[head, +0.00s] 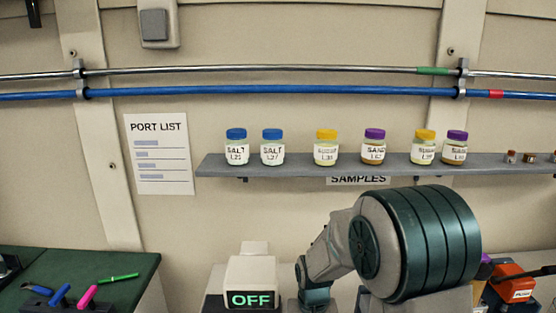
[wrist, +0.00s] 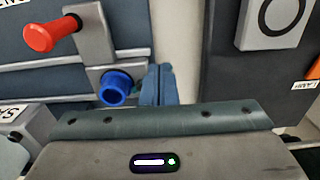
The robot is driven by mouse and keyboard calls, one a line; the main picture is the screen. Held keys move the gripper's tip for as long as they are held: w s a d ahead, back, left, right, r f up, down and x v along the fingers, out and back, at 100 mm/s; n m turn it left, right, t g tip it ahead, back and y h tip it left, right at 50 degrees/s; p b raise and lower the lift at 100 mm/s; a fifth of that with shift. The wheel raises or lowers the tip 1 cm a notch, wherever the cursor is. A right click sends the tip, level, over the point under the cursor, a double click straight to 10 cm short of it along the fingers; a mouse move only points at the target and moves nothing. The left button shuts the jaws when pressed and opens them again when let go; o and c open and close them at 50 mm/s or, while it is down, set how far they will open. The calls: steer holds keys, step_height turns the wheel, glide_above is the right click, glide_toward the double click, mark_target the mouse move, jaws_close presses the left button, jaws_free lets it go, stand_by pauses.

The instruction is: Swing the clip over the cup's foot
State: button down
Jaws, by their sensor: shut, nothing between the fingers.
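My gripper (wrist: 157,84) shows in the wrist view with its two blue-grey fingers together and nothing between them. Just left of the fingertips is a blue round, hollow piece (wrist: 115,88) on a grey block. A grey plate (wrist: 92,35) rises above it, with a red knob (wrist: 50,34) sticking out to the left. I cannot tell for certain which of these pieces is the clip or the cup's foot. I cannot tell whether the fingers touch the blue piece. In the head view my arm blocks part of the bench, and the gripper does not show.
In the wrist view a dark panel with a grey ringed plate (wrist: 272,20) stands at right. In the head view a shelf (head: 290,166) holds several jars. Below are a box reading OFF (head: 252,275), a green mat (head: 125,262) with pens, and an orange case (head: 512,284).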

steer(key=shift+w+a, duration=0.45)
steer(key=shift+w, duration=0.05)
steer(key=shift+w+a, duration=0.1)
stand_by(0.4)
steer(key=shift+w+a, duration=0.25)
steer(key=shift+w, duration=0.3)
steer(key=shift+w+a, duration=0.15)
steer(key=shift+w, duration=0.45)
